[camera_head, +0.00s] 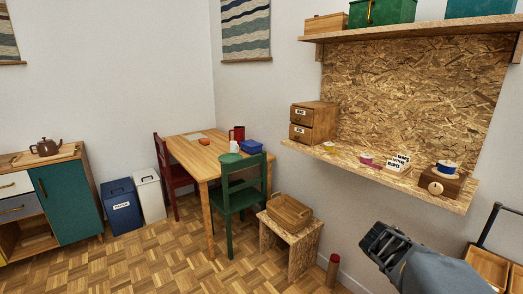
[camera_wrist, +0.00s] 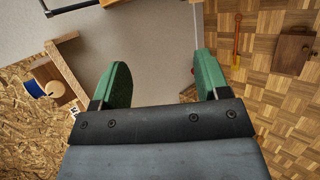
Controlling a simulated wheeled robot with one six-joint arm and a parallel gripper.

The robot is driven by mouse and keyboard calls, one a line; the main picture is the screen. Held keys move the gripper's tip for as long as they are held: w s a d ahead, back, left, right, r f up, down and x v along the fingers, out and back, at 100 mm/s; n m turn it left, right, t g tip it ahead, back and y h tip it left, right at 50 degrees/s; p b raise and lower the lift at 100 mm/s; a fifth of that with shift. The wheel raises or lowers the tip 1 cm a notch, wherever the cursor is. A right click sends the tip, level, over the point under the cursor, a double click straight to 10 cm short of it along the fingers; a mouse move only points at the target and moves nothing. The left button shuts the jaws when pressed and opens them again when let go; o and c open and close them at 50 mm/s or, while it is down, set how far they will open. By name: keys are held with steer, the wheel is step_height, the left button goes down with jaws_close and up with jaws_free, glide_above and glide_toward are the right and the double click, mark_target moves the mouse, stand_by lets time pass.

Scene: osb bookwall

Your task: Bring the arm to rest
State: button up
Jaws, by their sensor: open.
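My gripper (camera_head: 377,243) shows at the lower right of the head view, held out in front of the wall below the right end of the OSB shelf (camera_head: 455,203). In the wrist view my gripper (camera_wrist: 162,82) has its two green fingers wide apart, with nothing between them. It touches nothing that I can see.
A small stove-like wooden box with a blue pot (camera_head: 446,167) stands on the shelf near my gripper. A wicker basket (camera_head: 289,212) sits on an OSB stool (camera_head: 293,243). A brown-red cylinder (camera_head: 333,270) stands on the floor. A wooden crate (camera_head: 487,265) is at the right.

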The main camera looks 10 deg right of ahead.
steer(key=s+a+r+m+y+p, duration=0.1)
steer(key=a+r+y+p, duration=0.1)
steer(key=a, duration=0.6)
steer(key=s+a+r+m+t+y+p, duration=0.1)
steer(key=s+a+r+y+p, duration=0.1)
steer(key=a, duration=0.7)
steer(key=s+a+r+m+t+y+p, duration=0.1)
steer(key=s+a+r+m+y+p, duration=0.1)
steer(key=a+y, duration=0.3)
steer(key=a+p, duration=0.1)
steer(key=a, duration=0.2)
steer(key=shift+a+r+y, duration=0.3)
steer(key=shift+r, duration=0.1)
steer(key=shift+s, duration=0.1)
